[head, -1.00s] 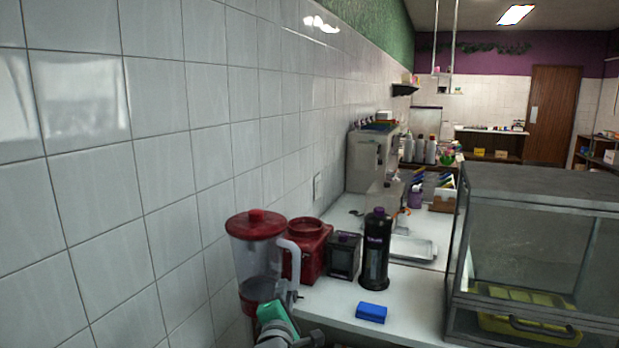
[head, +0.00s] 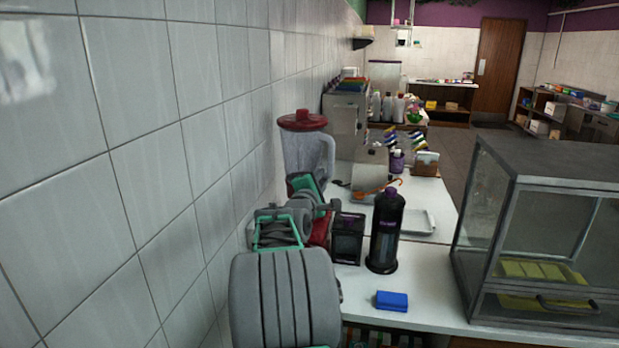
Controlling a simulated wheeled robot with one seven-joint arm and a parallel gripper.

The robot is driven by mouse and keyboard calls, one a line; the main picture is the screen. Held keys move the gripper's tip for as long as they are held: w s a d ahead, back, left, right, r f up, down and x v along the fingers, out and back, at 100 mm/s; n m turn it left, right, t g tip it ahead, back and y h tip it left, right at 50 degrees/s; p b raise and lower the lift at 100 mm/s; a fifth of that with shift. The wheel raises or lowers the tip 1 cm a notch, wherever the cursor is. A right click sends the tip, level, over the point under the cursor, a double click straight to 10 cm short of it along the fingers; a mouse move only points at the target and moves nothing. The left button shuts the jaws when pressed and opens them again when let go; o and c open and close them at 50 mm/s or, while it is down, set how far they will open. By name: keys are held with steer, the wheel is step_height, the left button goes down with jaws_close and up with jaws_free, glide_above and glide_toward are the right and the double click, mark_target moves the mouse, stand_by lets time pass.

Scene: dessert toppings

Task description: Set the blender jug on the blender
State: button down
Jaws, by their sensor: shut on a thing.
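The blender jug (head: 303,152) is clear, with a red lid and a pale handle, and stands upright near the tiled wall. My gripper (head: 319,186) is shut on the jug at its handle side; the fingertips are mostly hidden by my own wrist. The red blender (head: 321,230) is on the counter, largely covered by my arm, with only a strip showing left of the black box. The jug is above or behind the blender in the picture. The jug's bottom is hidden, so I cannot tell whether it touches the blender.
A black box (head: 347,240) and a dark bottle (head: 386,230) stand right of the blender. A blue sponge-like block (head: 392,300) lies near the front edge of the counter (head: 425,285). A glass case (head: 545,235) fills the right. The tiled wall (head: 150,180) is close on the left.

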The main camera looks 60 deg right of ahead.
step_height(320, 180, down, 5)
steer(key=b, duration=0.3)
steer(key=shift+f+b, duration=0.1)
steer(key=shift+b, duration=0.2)
steer(key=shift+s, duration=0.15)
stand_by(0.6)
steer(key=shift+f+b, duration=0.7)
steer(key=shift+f, duration=0.05)
stand_by(0.8)
steer(key=c, duration=1.6)
jaws_free()
steer(key=shift+f, duration=0.4)
steer(key=b+v, duration=0.2)
steer(key=v, duration=0.9)
steer(key=shift+a+r, duration=0.1)
steer(key=shift+r, duration=0.05)
